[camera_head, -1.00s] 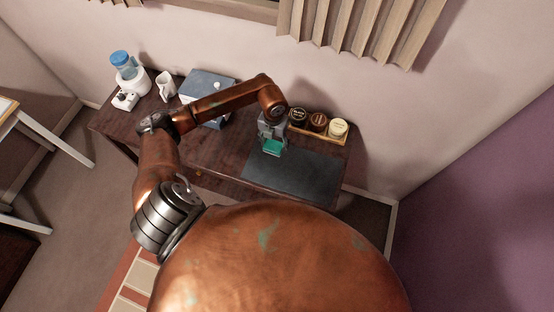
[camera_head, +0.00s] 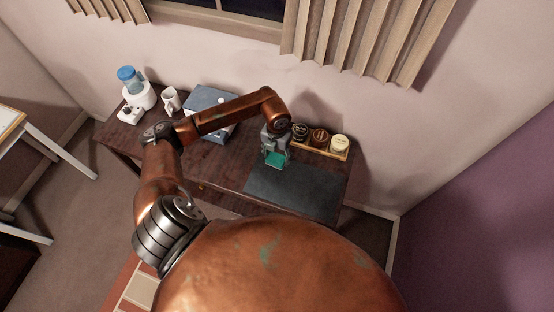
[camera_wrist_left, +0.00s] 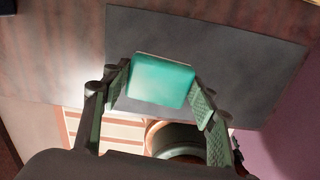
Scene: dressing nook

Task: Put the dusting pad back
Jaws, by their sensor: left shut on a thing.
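The dusting pad is a small teal block (camera_head: 276,160), held at the tips of my left gripper (camera_head: 275,155) above the desk, by the far left part of a dark grey mat (camera_head: 300,187). In the left wrist view the pad (camera_wrist_left: 162,80) sits between the two fingers (camera_wrist_left: 162,95), which are shut on it. The mat (camera_wrist_left: 235,50) shows behind the pad there. I cannot tell how high the pad is above the surface. My right gripper is in neither view.
A wooden tray (camera_head: 322,152) with three round jars stands behind the mat. A blue-grey box (camera_head: 208,98), a white mug (camera_head: 171,99) and a white appliance with a blue top (camera_head: 137,92) stand at the left of the desk. The mat's right part is clear.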

